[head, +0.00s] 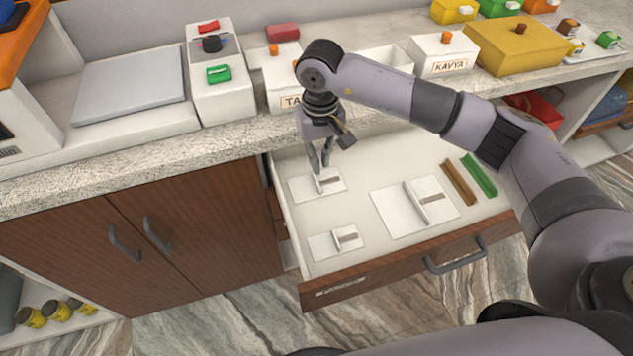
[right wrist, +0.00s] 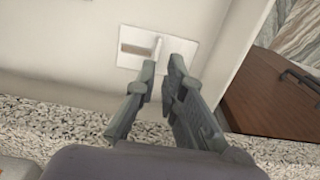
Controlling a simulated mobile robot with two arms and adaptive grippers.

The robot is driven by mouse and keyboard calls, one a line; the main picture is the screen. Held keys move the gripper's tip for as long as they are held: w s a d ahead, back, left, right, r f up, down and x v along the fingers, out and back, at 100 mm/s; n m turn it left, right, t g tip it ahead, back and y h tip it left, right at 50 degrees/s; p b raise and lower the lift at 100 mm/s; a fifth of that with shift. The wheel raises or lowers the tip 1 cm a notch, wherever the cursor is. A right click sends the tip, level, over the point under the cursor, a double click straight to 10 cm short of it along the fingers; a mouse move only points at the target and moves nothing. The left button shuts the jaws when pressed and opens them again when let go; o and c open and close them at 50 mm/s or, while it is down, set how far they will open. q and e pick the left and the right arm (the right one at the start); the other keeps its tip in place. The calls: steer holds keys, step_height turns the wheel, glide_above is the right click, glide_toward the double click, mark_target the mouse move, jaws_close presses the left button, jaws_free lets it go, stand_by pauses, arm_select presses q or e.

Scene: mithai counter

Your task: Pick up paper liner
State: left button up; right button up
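Several white paper liners with raised tabs lie in the open drawer: a back-left liner (head: 301,188), a small front liner (head: 320,247) and a larger right liner (head: 388,208). My right gripper (head: 321,172) points down over the back-left liner, close to its upright tab. In the right wrist view, a gap shows between the fingertips (right wrist: 162,64), with the tab of the liner (right wrist: 185,47) in line with that gap. The fingers look open; I cannot tell whether they touch the tab. My left gripper is not in view.
The white drawer (head: 285,215) sticks out below the speckled counter (head: 130,165). A brown strip (head: 458,182) and a green strip (head: 479,175) lie at its right. White boxes (head: 443,53) and a yellow box (head: 518,45) stand on the counter behind my right arm.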

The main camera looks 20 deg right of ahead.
glide_above(320, 189)
steer(key=f, duration=0.5)
steer(key=shift+w+p, duration=0.2)
steer(key=shift+p, duration=0.1)
steer(key=f, duration=0.1)
steer(key=f+p, duration=0.1)
steer(key=f, duration=0.2)
steer(key=shift+s+f, duration=0.3)
steer(key=shift+f, duration=0.35)
steer(key=shift+c, duration=0.2)
jaws_close()
steer(key=shift+r, duration=0.1)
